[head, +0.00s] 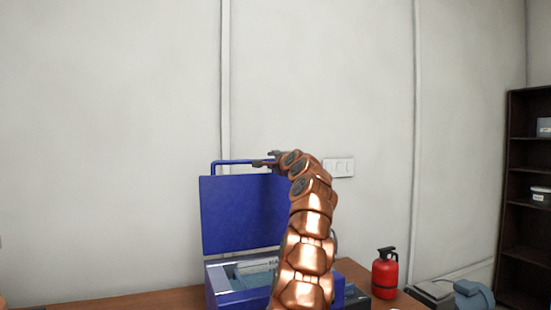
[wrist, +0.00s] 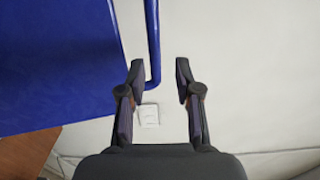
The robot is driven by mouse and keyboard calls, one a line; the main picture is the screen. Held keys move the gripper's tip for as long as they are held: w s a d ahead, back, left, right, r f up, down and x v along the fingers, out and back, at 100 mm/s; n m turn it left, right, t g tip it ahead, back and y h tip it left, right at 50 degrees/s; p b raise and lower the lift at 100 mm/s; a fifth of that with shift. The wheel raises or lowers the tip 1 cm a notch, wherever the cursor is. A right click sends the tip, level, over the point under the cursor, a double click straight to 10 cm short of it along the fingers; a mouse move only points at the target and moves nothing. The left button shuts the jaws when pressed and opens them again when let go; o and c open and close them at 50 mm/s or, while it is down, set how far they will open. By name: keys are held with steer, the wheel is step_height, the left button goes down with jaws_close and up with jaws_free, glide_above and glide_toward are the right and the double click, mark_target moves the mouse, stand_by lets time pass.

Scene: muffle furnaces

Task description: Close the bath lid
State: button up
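The blue bath (head: 213,287) stands on the wooden table with its lid (head: 240,215) raised upright, so its basin shows. A blue bar handle (head: 232,162) runs along the lid's top edge. My gripper (head: 268,159) is at the right part of this handle, partly hidden by my copper arm. In the wrist view my gripper (wrist: 159,64) has its fingers apart. The handle (wrist: 152,35) passes between them in the picture, closer to the left finger; whether it touches is unclear. The lid (wrist: 60,65) fills the upper left there.
A red extinguisher-like bottle (head: 385,275) stands on the table (head: 170,298) right of the bath. Grey-blue equipment (head: 473,294) lies farther right, near a dark shelf (head: 525,200). A white wall with a socket plate (head: 339,168) is behind the lid.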

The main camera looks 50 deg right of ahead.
mark_target(266, 160)
steer(key=p+x, duration=0.5)
steer(key=shift+r, duration=0.2)
steer(key=shift+w+d+p, duration=0.35)
steer(key=shift+w+p, duration=0.2)
steer(key=shift+p, duration=0.45)
steer(key=shift+w+d+f+p, duration=0.25)
steer(key=shift+w+p, duration=0.3)
steer(key=shift+p, duration=0.15)
